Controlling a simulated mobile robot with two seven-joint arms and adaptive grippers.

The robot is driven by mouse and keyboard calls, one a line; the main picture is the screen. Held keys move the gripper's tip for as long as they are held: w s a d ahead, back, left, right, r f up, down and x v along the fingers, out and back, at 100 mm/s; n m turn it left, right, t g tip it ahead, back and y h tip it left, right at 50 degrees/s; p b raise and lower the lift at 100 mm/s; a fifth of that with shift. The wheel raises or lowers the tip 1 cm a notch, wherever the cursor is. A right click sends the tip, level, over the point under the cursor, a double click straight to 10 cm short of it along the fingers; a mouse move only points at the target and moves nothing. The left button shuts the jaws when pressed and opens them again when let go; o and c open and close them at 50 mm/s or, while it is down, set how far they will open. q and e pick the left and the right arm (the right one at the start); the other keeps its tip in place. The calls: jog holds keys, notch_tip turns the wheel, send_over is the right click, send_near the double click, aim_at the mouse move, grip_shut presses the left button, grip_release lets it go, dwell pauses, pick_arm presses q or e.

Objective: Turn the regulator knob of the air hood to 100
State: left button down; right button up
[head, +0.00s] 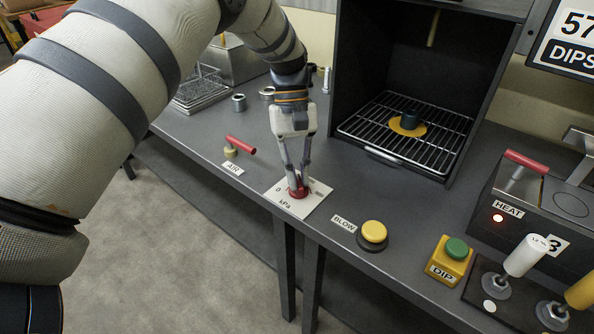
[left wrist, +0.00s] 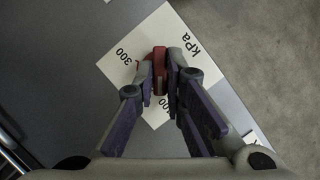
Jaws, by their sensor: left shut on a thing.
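The red regulator knob (head: 298,193) sits on a white scale plate (head: 317,198) at the front of the bench, below the air hood (head: 385,60). The plate reads kPa, with a 0 visible in the head view and a 300 in the left wrist view. My left gripper (head: 297,182) points down from above and is shut on the knob. In the left wrist view the red knob (left wrist: 159,57) shows between the fingertips (left wrist: 162,84). The fingers hide part of the scale, so the knob's setting cannot be read. My right gripper is not in view.
A red-handled AIR valve (head: 240,145) lies left of the plate. A yellow BLOW button (head: 373,233) and the green DIP button (head: 456,249) are to the right. The hood's wire rack (head: 375,130) holds a dark part on a yellow ring. Small metal parts stand behind.

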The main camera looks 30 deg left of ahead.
pick_arm(q)
jog(key=shift+n+t, duration=0.3)
jog(key=shift+n, duration=0.5)
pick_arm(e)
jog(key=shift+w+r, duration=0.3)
pick_arm(q)
jog(key=c, duration=1.7)
grip_release()
jog(key=shift+o, duration=0.2)
jog(key=v, duration=1.2)
jog(key=shift+a, duration=0.2)
jog(key=shift+s+f, duration=0.1)
jog(key=shift+s, duration=0.05)
